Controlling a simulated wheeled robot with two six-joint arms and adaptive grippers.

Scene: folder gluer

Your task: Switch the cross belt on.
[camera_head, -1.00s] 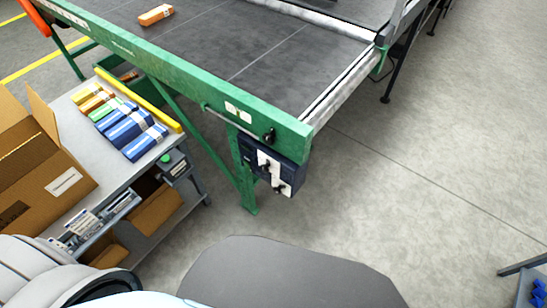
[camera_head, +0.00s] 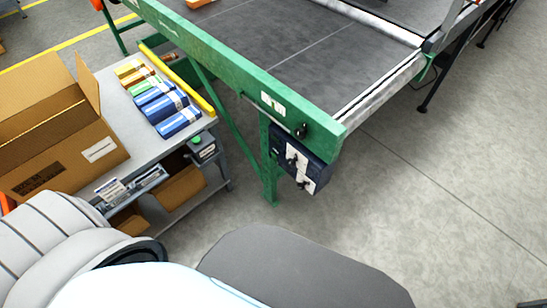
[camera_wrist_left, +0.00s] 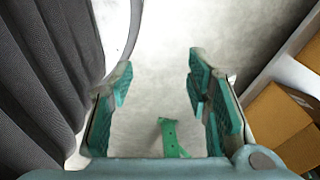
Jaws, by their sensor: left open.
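The cross belt (camera_head: 350,60) is a dark flat conveyor in a green frame (camera_head: 215,55) in the head view. A dark blue switch box (camera_head: 318,173) hangs under its near corner, with a white plate and two black knobs (camera_head: 300,166) on its face. A small black knob (camera_head: 301,130) also sits on the green frame above the box. My left gripper (camera_wrist_left: 160,100) is open and empty in the left wrist view, above the floor, with a green foot (camera_wrist_left: 170,138) between and below its fingers. My right gripper is in neither view.
A grey table (camera_head: 128,118) at the left holds an open cardboard box (camera_head: 55,135) and several small coloured cartons (camera_head: 160,98). A small box with a green button (camera_head: 200,147) hangs at its edge. The floor (camera_head: 420,200) right of the switch box is clear.

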